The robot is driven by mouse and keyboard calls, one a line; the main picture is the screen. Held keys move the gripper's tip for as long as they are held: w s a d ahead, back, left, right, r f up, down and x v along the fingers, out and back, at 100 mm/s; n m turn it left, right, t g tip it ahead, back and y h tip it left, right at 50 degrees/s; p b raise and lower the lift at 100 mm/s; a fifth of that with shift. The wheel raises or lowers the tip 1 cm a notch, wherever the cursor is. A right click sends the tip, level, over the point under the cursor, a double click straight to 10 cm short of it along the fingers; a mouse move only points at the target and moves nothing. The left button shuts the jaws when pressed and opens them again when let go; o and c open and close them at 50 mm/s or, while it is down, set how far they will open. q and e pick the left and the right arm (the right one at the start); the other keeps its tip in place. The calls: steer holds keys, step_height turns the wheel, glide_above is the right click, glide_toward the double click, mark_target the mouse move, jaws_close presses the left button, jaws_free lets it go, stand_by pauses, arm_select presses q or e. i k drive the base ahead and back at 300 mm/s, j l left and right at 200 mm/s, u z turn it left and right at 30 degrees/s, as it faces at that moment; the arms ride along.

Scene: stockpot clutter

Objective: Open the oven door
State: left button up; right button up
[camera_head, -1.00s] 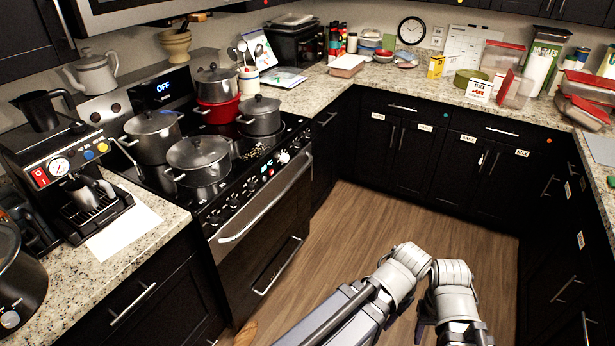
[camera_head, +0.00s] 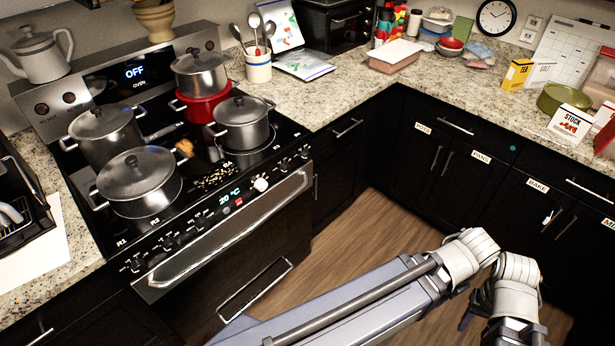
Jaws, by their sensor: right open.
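The oven door (camera_head: 265,250) is the dark front of the range below the knobs, and it looks shut. Its long silver handle (camera_head: 230,232) runs slantwise along its top edge. My right arm comes in at the bottom and bends at pale joints at the lower right. Only a little of my right gripper (camera_head: 472,312) shows near the bottom edge, partly hidden by the arm. It is open, well to the right of the oven handle and apart from it. My left gripper is out of view.
Several pots, among them a steel pot (camera_head: 140,180) and a red pot (camera_head: 205,103), stand on the stovetop. A lower handle (camera_head: 255,290) sits below the oven door. Wooden floor (camera_head: 375,240) is open before the range. Black cabinets (camera_head: 440,150) line the right.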

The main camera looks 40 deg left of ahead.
mark_target(190, 286)
steer(key=i, duration=1)
steer(key=i+l+u, duration=0.15)
steer(key=i+u, duration=0.3)
steer(key=i+l+u, duration=0.1)
steer(key=u, duration=0.3)
steer(key=i+l+u, duration=0.15)
steer(key=u, duration=0.3)
steer(key=i+l+u, duration=0.1)
steer(key=u, duration=0.3)
steer(key=l+u, duration=0.15)
steer(key=u, duration=0.35)
steer(key=k+l+u, duration=0.15)
steer(key=u, duration=0.3)
steer(key=k+l+u, duration=0.1)
steer(key=u, duration=0.4)
steer(key=k+u, duration=0.15)
steer(key=u, duration=0.3)
